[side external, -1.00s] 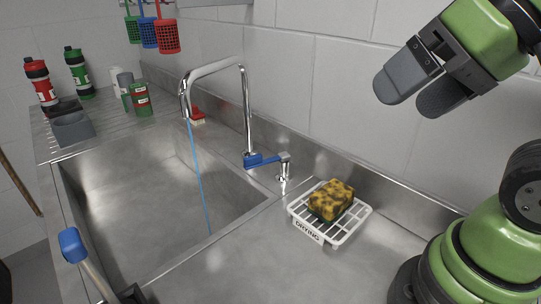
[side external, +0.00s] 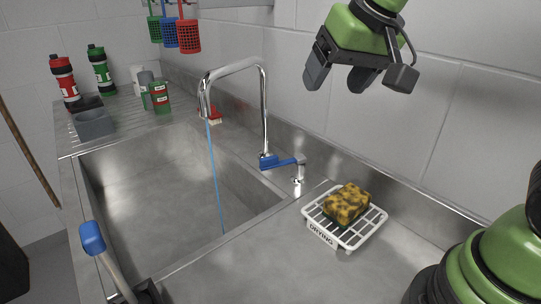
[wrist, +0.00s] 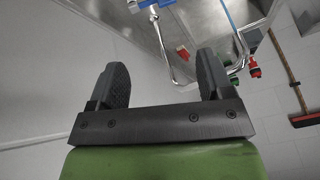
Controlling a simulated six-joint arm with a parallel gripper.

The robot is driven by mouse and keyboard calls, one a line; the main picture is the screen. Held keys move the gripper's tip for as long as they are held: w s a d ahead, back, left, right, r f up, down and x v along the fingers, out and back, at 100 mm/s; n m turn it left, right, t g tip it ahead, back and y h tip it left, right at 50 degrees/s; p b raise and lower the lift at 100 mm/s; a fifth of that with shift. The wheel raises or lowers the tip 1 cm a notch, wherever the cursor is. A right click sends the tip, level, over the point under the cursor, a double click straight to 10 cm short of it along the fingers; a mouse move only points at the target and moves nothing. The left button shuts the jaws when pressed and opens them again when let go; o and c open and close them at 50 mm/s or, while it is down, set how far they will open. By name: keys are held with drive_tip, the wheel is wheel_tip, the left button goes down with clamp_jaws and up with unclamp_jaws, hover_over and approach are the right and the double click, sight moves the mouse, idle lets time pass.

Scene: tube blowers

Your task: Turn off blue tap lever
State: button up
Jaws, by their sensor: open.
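The blue tap lever (side external: 280,162) sits at the base of the chrome tap (side external: 264,110) on the sink's back edge, and points right toward a small chrome post. A thin blue stream of water (side external: 215,175) runs from the spout into the sink (side external: 150,180). My gripper (side external: 335,82) is open and empty, above and to the right of the lever, well apart from it. In the wrist view, my gripper's two dark fingers (wrist: 163,78) are spread with nothing between them. The blue lever (wrist: 148,4) shows there at the top edge, partly cut off.
A yellow-black sponge (side external: 346,204) lies on a white drying rack (side external: 345,238) right of the tap. Red, blue and green baskets (side external: 177,36) hang at the back. Bottles and cups stand on the left drainboard (side external: 85,137). A blue-ended handle (side external: 92,238) rises at front left.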

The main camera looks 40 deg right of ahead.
drive_tip(key=w+f, duration=0.5)
drive_tip(key=w, duration=0.1)
drive_tip(key=g+h, duration=0.1)
approach(269, 158)
drive_tip(key=shift+n, duration=0.4)
drive_tip(key=x, duration=0.9)
drive_tip(key=shift+w+f, duration=0.1)
drive_tip(key=shift+c, duration=0.4)
drive_tip(key=c, duration=1.2)
drive_tip(key=shift+s+a+n+y, duration=0.1)
drive_tip(key=shift+s+n+y, duration=0.4)
drive_tip(key=shift+s+n, duration=1)
drive_tip(key=shift+w, duration=0.25)
drive_tip(key=o, duration=1.3)
